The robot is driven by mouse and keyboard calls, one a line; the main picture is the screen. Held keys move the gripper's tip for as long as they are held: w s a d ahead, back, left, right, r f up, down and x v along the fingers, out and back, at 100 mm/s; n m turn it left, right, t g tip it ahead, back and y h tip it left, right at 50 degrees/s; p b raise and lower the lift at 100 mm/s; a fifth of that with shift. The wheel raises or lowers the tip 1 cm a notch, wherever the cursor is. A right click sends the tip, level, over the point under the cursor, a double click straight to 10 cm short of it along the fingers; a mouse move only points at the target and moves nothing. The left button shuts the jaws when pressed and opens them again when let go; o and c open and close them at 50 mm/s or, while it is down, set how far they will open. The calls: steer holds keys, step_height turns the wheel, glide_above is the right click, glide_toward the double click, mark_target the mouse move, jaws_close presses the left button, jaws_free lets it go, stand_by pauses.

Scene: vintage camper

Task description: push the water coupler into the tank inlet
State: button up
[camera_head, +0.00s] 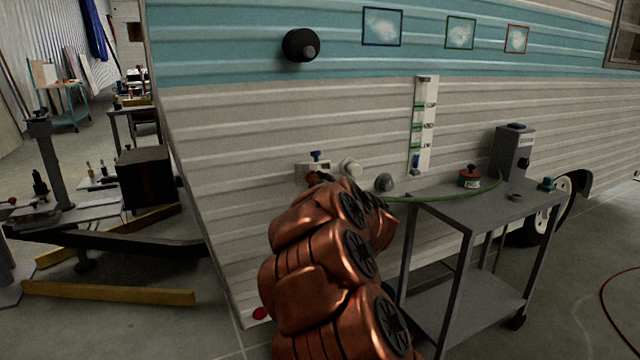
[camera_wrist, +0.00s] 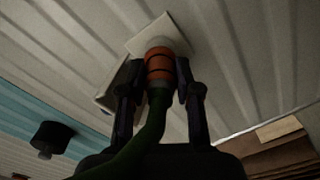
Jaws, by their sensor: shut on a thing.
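In the wrist view my gripper (camera_wrist: 162,88) is shut on the water coupler (camera_wrist: 159,66), an orange ribbed fitting with a green hose (camera_wrist: 147,125) running from its near end.
A level gauge (camera_head: 422,125) and black knob (camera_head: 300,45) are higher on the wall.

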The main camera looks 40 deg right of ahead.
steer(key=shift+w+d, duration=0.15)
steer(key=shift+w, duration=0.35)
stand_by(0.6)
steer(key=o, duration=1.2)
steer(key=shift+c, duration=0.2)
steer(key=v, duration=1.2)
